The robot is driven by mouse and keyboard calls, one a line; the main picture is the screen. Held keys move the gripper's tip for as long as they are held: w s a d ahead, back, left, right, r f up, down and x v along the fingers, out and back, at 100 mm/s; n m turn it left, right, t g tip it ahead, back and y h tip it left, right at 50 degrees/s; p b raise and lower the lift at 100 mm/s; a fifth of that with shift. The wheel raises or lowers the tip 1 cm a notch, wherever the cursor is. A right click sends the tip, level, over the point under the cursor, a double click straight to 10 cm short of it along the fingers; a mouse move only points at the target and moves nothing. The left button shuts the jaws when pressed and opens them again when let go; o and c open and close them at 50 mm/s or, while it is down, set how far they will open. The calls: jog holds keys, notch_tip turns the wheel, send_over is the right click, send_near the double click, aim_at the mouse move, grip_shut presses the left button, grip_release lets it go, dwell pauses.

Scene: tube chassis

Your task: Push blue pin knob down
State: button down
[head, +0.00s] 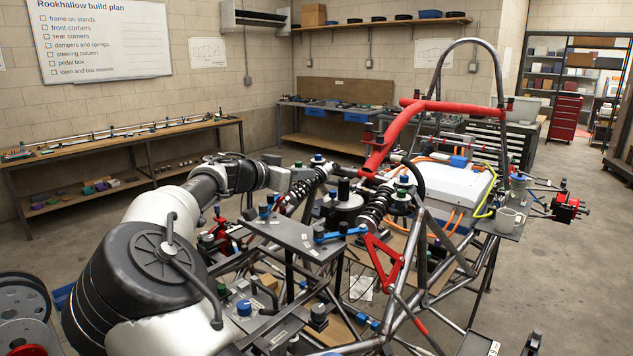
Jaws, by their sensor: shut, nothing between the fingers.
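Several small blue knobs show in the head view, and I cannot tell for sure which is the pin knob. One blue knob (318,157) sits at the top end of the black coil damper, close to the end of my arm. Another blue knob (265,211) stands on the left edge of the grey plate. A larger blue knob (244,307) is low at the front.
The tube chassis with its red bar (385,140) fills the middle and right. A grey plate (295,235) with a blue-handled tool (340,233) lies in front of the damper. Open floor lies left of the chassis.

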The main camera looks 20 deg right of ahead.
jog(key=p, duration=0.2)
send_over(333, 197)
jog(key=a, duration=0.3)
jog(key=f, duration=0.5)
jog(key=shift+s+d+p, duration=0.2)
jog(key=shift+d+p, duration=0.1)
jog(key=shift+d+f, duration=0.1)
jog(key=shift+f, duration=0.55)
